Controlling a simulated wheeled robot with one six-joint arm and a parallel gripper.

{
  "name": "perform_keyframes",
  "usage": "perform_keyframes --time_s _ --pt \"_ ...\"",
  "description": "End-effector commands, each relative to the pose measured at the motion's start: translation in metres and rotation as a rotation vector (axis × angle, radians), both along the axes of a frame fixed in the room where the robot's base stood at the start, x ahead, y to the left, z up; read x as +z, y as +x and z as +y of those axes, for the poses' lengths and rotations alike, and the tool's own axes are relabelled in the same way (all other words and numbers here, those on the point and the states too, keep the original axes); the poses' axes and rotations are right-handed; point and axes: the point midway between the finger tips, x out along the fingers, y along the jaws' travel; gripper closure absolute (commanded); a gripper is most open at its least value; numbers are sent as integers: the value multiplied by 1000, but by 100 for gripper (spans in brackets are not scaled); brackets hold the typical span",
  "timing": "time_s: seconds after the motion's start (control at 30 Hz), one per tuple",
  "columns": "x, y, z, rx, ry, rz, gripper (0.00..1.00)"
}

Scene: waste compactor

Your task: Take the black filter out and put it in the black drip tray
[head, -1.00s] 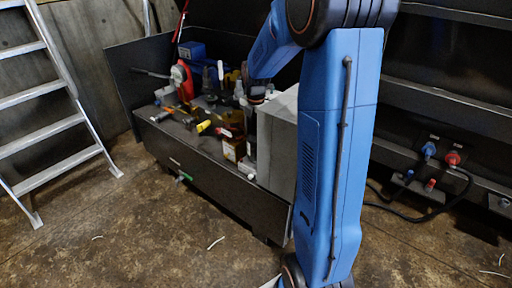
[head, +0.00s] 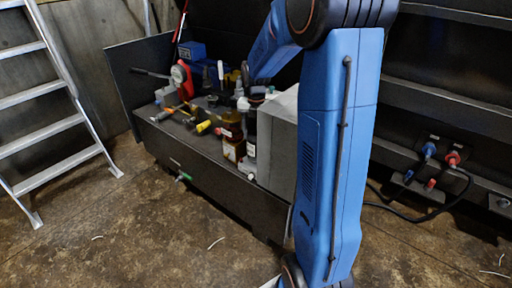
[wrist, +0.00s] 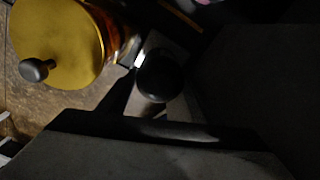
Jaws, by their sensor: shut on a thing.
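My gripper (wrist: 158,98) is shut on a dark, round-topped thing, which looks like the black filter (wrist: 160,72), in the middle of the wrist view. The picture there is very dark, and the fingers and the filter's lower part are hard to make out. In the head view my gripper is over the right end of the cluttered bench, small and partly hidden by my arm. I cannot pick out the black drip tray with certainty in either view.
A gold round lid with a dark knob (wrist: 75,42) is close to the left of my gripper. The dark bench (head: 215,178) is crowded with tools, bottles and a red-and-white device (head: 180,75). A pale grey box (head: 277,140) stands at its right end. A ladder (head: 45,100) is at left.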

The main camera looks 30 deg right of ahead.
Motion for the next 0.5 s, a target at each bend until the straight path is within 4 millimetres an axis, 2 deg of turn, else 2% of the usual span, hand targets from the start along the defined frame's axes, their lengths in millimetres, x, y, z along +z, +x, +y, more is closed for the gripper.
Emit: perform_keyframes --time_s 0.2,0.43,0.47,0.5 --pt "0 0 0 123 0 -1 69" --pt "0 0 0 129 0 -1 69" --pt "0 0 0 129 0 -1 37" --pt "0 0 0 129 0 -1 28"
